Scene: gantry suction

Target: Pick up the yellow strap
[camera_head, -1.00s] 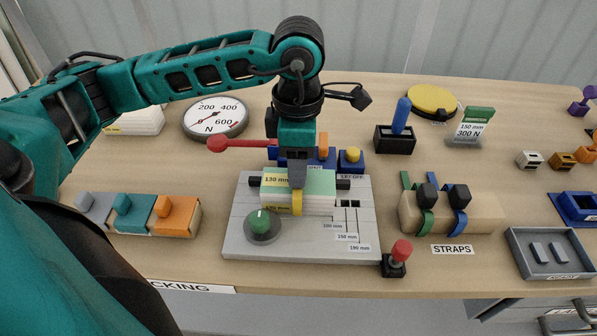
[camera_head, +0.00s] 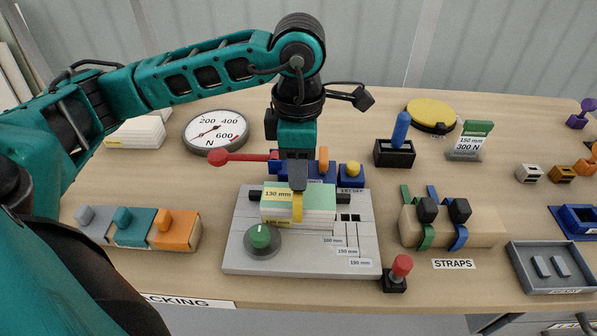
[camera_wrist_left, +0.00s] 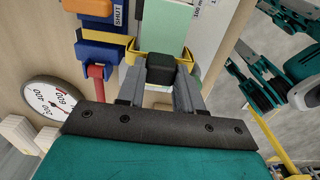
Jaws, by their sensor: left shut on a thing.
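The yellow strap (camera_head: 298,207) hangs from my left gripper (camera_head: 298,187) at the front of a block-like stack (camera_head: 275,206) with a light green top. In the left wrist view the yellow strap (camera_wrist_left: 122,58) is a band with a black buckle (camera_wrist_left: 160,69). My left gripper (camera_wrist_left: 173,92) is shut on this buckle, with a grey finger on each side. The band reaches out to both sides of the buckle. Whether it still touches the stack is hard to tell. My right gripper is not in view.
The stack lies on a grey fixture (camera_head: 350,262) with a green knob (camera_head: 260,238). A red lever (camera_head: 245,157) and blue blocks (camera_head: 352,172) are close behind. A red-topped stick (camera_head: 400,267) stands front right. Green and blue straps (camera_head: 458,237) lie on a holder at right.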

